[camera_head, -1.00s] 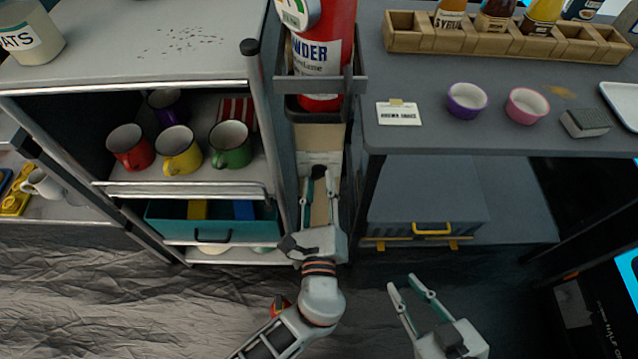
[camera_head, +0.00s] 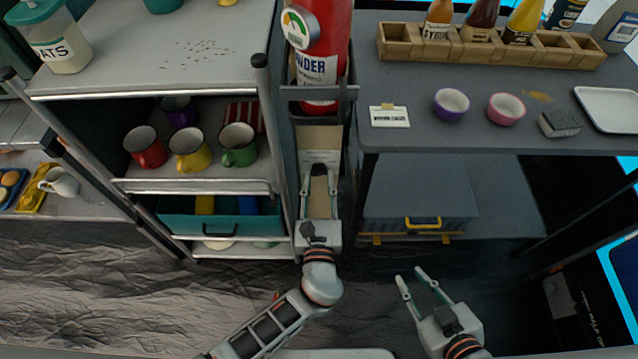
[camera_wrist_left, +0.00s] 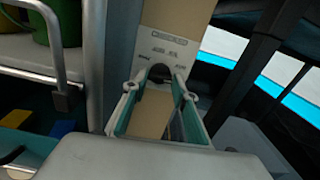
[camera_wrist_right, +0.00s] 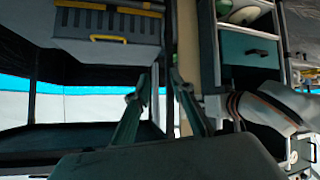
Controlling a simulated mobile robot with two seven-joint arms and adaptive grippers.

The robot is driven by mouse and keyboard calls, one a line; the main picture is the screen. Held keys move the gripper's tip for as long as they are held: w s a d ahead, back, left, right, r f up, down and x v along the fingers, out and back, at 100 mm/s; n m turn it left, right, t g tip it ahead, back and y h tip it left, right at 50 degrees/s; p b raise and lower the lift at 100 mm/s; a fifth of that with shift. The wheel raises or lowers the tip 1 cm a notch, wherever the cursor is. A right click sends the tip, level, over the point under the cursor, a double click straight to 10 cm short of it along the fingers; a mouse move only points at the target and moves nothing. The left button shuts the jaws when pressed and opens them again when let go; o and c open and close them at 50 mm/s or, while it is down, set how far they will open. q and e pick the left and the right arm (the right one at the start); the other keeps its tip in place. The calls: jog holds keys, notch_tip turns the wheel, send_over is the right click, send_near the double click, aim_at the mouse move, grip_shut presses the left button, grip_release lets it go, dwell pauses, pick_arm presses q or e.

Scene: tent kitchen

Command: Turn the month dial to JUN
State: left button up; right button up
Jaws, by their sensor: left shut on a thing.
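The month dial is a dark round knob (camera_wrist_left: 160,73) on a beige panel (camera_wrist_left: 165,40) with small printed marks, seen in the left wrist view. The panel also shows in the head view (camera_head: 320,138), below the fire extinguisher in the narrow gap between the shelf and the counter. My left gripper (camera_head: 319,172) reaches up to the panel and is shut on the knob, with one finger on each side. The month lettering is too small to read, so I cannot tell where the dial points. My right gripper (camera_head: 411,277) is open and empty, low in front of the counter.
A red fire extinguisher (camera_head: 320,60) hangs in a bracket above the panel. A metal shelf (camera_head: 190,186) with coloured mugs stands left. A dark counter (camera_head: 450,70) with two small bowls stands right. A grey case with a yellow handle (camera_head: 420,195) sits below it.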

pick_arm(q)
jog(key=shift+w+r+m+p, duration=0.2)
jog(key=shift+m+p, duration=0.25)
jog(key=shift+m, duration=0.35)
jog(key=shift+s+f+m, duration=0.1)
jog(key=shift+m, duration=0.4)
pick_arm(e)
jog(key=shift+s+d, duration=0.15)
jog(key=shift+s, duration=0.1)
jog(key=shift+f, duration=0.1)
pick_arm(q)
jog(key=o, duration=1.1)
pick_arm(e)
jog(key=shift+w+r, duration=0.25)
jog(key=shift+w, duration=0.05)
